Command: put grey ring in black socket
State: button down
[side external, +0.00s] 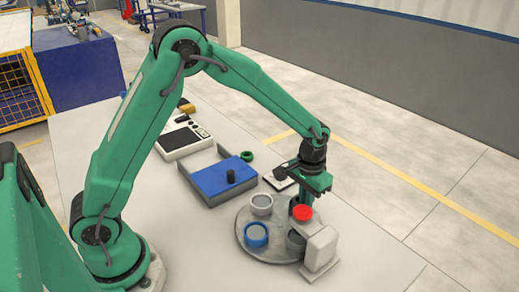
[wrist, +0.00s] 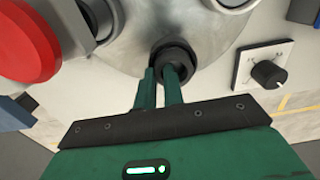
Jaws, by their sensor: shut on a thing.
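A black socket (wrist: 176,57) with a dark round opening shows on the round grey plate (wrist: 215,58) in the wrist view. My gripper (wrist: 160,78) points at it, with its green fingers close together and their tips at the socket's near rim. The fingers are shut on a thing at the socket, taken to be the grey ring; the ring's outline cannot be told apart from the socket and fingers. In the side view my gripper (side external: 301,198) is low over the far side of the plate, behind a red round part that hides the fingertips.
The red round part (side external: 302,212) is close to my gripper, near a pale block (side external: 320,248). A pale ring (side external: 261,203) and a blue ring (side external: 256,234) stand on the plate. A knob box (side external: 280,178) and a blue tray (side external: 224,178) lie behind. The table's front right is clear.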

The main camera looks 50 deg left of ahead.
jog(key=shift+f, duration=0.45)
jog(key=shift+f, duration=0.3)
jog(key=c, duration=1.5)
grip_release()
jog(key=shift+s, duration=0.1)
jog(key=shift+d, duration=0.1)
notch_tip(320, 180, up, 14)
jog(key=shift+f, duration=0.2)
